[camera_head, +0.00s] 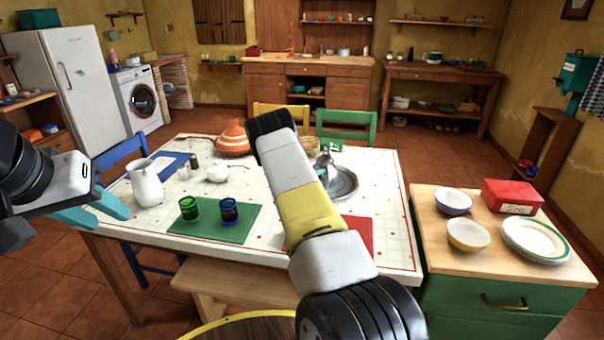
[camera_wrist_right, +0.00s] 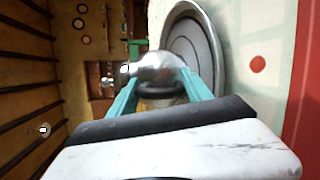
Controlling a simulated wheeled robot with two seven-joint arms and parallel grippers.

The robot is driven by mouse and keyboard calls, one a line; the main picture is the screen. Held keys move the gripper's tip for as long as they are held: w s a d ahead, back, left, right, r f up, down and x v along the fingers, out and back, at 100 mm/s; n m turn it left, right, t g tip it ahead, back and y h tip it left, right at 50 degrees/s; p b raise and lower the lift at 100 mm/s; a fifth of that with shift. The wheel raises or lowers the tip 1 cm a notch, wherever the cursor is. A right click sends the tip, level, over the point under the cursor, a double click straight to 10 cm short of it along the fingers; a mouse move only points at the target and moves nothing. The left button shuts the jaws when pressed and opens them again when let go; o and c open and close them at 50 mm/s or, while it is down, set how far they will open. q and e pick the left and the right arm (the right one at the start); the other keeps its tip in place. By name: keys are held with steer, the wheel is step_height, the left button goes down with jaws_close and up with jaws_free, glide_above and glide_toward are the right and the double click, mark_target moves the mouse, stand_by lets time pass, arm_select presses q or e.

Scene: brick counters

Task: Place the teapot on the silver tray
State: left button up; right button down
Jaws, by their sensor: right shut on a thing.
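The silver teapot (camera_wrist_right: 160,68) is between the teal fingers of my right gripper (camera_wrist_right: 155,92), which is shut on it near its dark handle. In the head view the teapot (camera_head: 325,163) shows beside my right forearm, at the left part of the round silver tray (camera_head: 346,184). The tray also shows in the wrist view (camera_wrist_right: 205,35), close to the teapot's underside. I cannot tell whether they touch. My right gripper is mostly hidden behind my arm in the head view. My left gripper (camera_head: 98,214) is open and empty at the table's left edge.
The table (camera_head: 285,195) holds a white jug (camera_head: 145,184), a green mat (camera_head: 216,229) with two glasses, an orange tagine (camera_head: 232,142) and a red mat (camera_head: 357,236). A green cabinet (camera_head: 500,262) with bowls stands right. A bench (camera_head: 235,285) is in front.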

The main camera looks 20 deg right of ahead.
steer(key=shift+w, duration=0.1)
steer(key=shift+c, duration=2.3)
jaws_free()
steer(key=shift+f, duration=0.15)
